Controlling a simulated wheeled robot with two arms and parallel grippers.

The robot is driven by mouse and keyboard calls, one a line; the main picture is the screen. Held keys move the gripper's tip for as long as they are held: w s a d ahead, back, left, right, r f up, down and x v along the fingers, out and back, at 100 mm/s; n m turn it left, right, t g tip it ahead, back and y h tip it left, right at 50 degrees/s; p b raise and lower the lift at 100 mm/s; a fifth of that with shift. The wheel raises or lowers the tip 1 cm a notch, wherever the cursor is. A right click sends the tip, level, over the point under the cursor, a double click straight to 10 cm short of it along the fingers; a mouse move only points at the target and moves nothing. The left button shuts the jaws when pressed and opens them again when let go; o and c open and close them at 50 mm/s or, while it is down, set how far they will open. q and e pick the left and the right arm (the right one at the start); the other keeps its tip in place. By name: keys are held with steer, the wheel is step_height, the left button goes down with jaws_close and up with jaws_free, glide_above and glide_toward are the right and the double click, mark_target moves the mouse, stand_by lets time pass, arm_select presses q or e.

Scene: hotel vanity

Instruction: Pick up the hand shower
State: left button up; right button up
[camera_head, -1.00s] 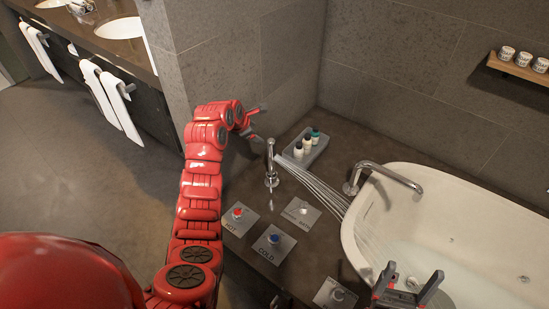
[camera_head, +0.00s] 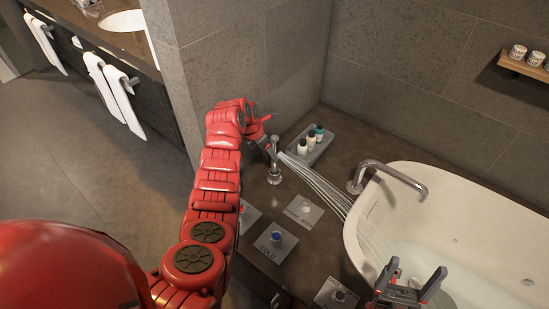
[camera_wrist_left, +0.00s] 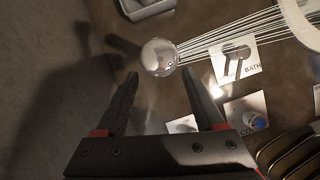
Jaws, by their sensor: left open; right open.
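The chrome hand shower (camera_head: 274,166) stands upright on the dark tub deck, with streams of water running from its head toward the tub. In the left wrist view its round chrome head (camera_wrist_left: 158,57) lies just beyond my left fingertips. My left gripper (camera_head: 271,133) is open beside the top of the hand shower; it also shows in the left wrist view (camera_wrist_left: 158,73), with the head in line with the gap between its fingers. I cannot tell whether they touch. My right gripper (camera_head: 418,267) is open and empty over the tub's near end.
A grey tray (camera_head: 308,147) with small bottles stands just behind the hand shower. A curved chrome spout (camera_head: 395,170) rises beside the white tub (camera_head: 475,200). Labelled control plates, including COLD (camera_head: 275,243), lie on the deck in front. A tiled wall (camera_head: 270,60) stands behind.

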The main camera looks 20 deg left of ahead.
arm_select(q)
glide_above(273, 171)
steer(key=shift+w+a+f+b, duration=0.1)
steer(key=shift+w+f+b, duration=0.15)
steer(key=shift+f, duration=1.1)
steer(key=shift+w+f+b, duration=0.2)
steer(key=shift+f, duration=1.1)
jaws_close()
